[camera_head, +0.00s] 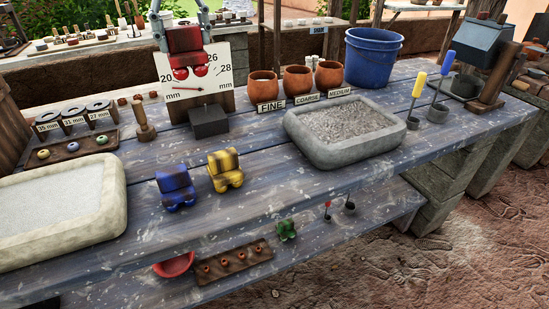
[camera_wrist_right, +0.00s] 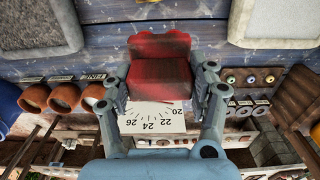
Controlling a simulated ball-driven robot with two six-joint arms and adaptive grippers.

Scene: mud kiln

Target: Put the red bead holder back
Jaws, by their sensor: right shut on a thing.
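My right gripper (camera_head: 183,38) comes in from the top of the head view, its two fingers on either side of the red bead holder (camera_head: 186,58). It holds the holder up in front of the white gauge board (camera_head: 222,72); whether the holder touches the board I cannot tell. In the right wrist view the red holder (camera_wrist_right: 160,76) sits between the fingers of the same gripper (camera_wrist_right: 162,84). A blue bead holder (camera_head: 175,188) and a yellow bead holder (camera_head: 225,170) stand side by side on the bench. My left gripper is not in view.
Stone trays (camera_head: 389,148) and (camera_head: 118,205) flank the bead holders. Clay pots (camera_head: 298,82) and a blue bucket (camera_head: 372,62) stand behind.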

